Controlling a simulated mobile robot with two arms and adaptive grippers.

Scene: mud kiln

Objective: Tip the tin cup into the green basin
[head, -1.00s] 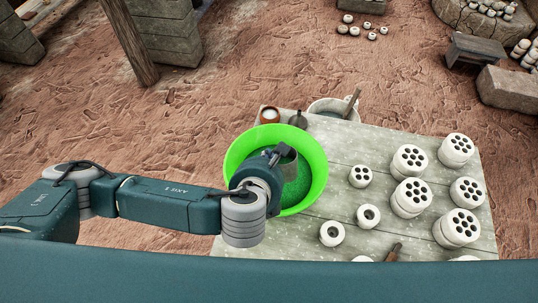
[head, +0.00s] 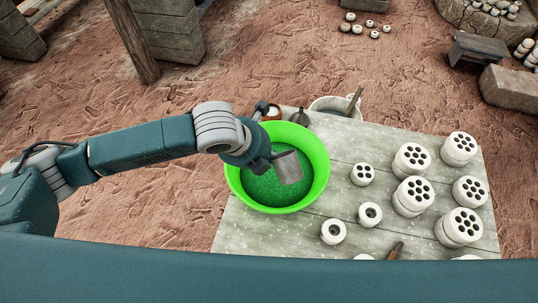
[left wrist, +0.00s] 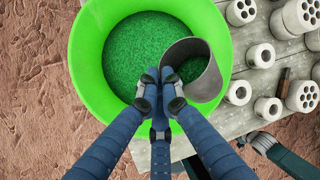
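The grey tin cup (head: 288,168) is tilted over the right part of the green basin (head: 318,185). The basin stands on the wooden table's left end and holds green granular material. My left gripper (head: 266,163) comes in from the left above the basin. In the left wrist view my left gripper (left wrist: 160,84) is shut on the near-left side of the tin cup (left wrist: 208,84), above the green basin (left wrist: 88,60). Green shows within the cup's outline; I cannot tell whether it is contents. My right gripper (left wrist: 246,142) seems to show small at the lower right; its fingers are unclear.
Several white perforated pieces stand on the table (head: 340,155) to the right. A brown-handled tool (head: 395,251) lies near the front. Behind the basin are a small bowl (head: 271,112), a dark small vessel (head: 300,118) and a bucket (head: 334,106) with a stick.

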